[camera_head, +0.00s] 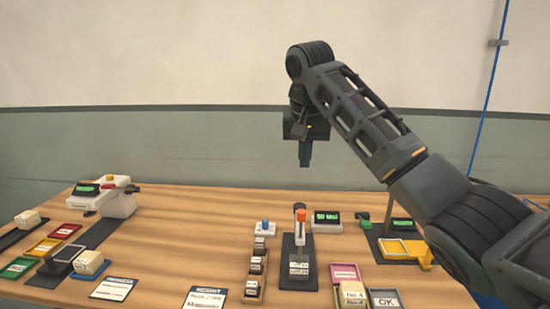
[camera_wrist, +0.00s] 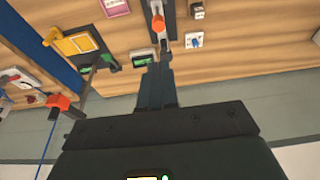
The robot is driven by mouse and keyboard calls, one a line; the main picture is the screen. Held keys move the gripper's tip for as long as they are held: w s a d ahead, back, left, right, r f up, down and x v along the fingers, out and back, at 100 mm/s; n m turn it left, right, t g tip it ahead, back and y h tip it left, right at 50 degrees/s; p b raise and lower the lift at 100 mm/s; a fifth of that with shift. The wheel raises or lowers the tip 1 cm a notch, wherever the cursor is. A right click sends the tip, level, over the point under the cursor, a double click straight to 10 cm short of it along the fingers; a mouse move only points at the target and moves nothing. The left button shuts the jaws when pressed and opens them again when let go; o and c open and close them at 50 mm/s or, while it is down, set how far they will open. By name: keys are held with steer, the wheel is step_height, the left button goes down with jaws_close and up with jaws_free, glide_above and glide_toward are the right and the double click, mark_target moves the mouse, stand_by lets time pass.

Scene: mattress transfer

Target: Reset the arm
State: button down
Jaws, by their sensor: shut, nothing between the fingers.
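My gripper (camera_head: 305,160) hangs pointing down from my raised arm, above the back part of the wooden table. It is shut and empty, apart from everything on the table. In the wrist view my gripper (camera_wrist: 155,70) shows as a dark closed pair of fingers, with table things beyond it.
The wooden table (camera_head: 190,240) carries a stand with an orange top (camera_head: 301,215), a white device (camera_head: 118,203) at left, a yellow tray piece (camera_head: 418,255) at right, several cream blocks and cards. A blue cable (camera_head: 487,100) hangs on the wall. Space around my gripper is free.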

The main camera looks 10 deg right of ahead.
steer(key=s+a+f+n+t+y, duration=0.1)
steer(key=s+a+f+y, duration=0.3)
steer(key=f, duration=0.6)
steer(key=s+a+f+n+t, duration=0.1)
steer(key=a+f+t, duration=0.1)
steer(key=a+f, duration=0.7)
steer(key=s+f+m+t+y, duration=0.1)
steer(key=s+f+t+y, duration=0.15)
steer(key=s+f, duration=1.2)
steer(key=s+d+t+h, duration=0.2)
steer(key=s+d, duration=0.1)
steer(key=s, duration=0.9)
steer(key=s+d+t+h, duration=0.2)
steer(key=s+d, duration=0.1)
steer(key=s, duration=0.9)
steer(key=s+d+r+n+t, duration=0.1)
steer(key=s+d+r, duration=0.2)
steer(key=s+r, duration=0.4)
steer(key=s+d+r+n+t+h, duration=0.1)
steer(key=s+d+r, duration=0.3)
steer(key=s+r, duration=0.3)
steer(key=shift+s+d+n, duration=0.2)
steer(key=shift+s+n, duration=0.1)
steer(key=shift+s, duration=0.4)
steer(key=shift+r+h, duration=0.1)
steer(key=shift+h, duration=0.15)
